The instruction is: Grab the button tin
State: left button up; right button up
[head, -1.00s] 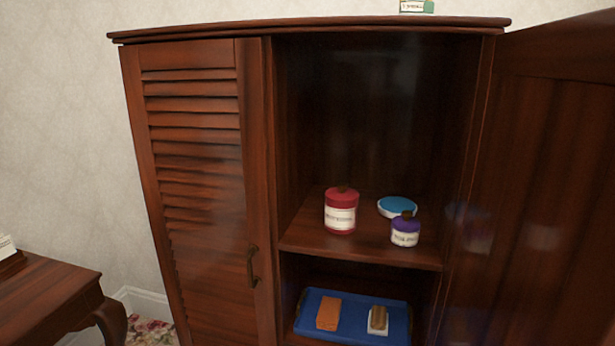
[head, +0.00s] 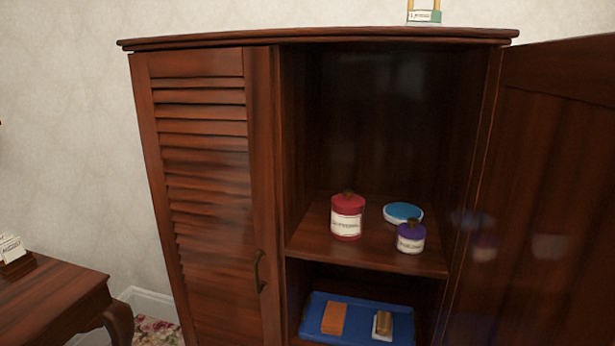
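A red tin (head: 347,216) with a white label and a dark knob on its lid stands upright on the upper shelf of the cabinet. A smaller purple tin (head: 411,237) with a white label and dark knob stands to its right, nearer the shelf's front edge. The label writing is too small to read, so I cannot tell which is the button tin. A low round container with a blue top (head: 403,212) lies behind the purple one. Neither of my grippers is in view.
The wooden cabinet's right door (head: 548,190) stands open; the louvred left door (head: 205,200) is shut. A blue tray (head: 361,313) on the lower shelf holds an orange block (head: 333,318) and a brush-like item (head: 382,325). A wooden table (head: 50,300) with a card holder stands at left.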

aim_at(347, 225)
jog(key=l, duration=0.7)
jog(key=k+l, duration=0.1)
jog(key=l, duration=0.65)
jog(key=k+j, duration=0.1)
jog(key=j, duration=0.2)
jog(key=k+j, duration=0.1)
jog(key=j, duration=0.55)
jog(key=k, duration=0.05)
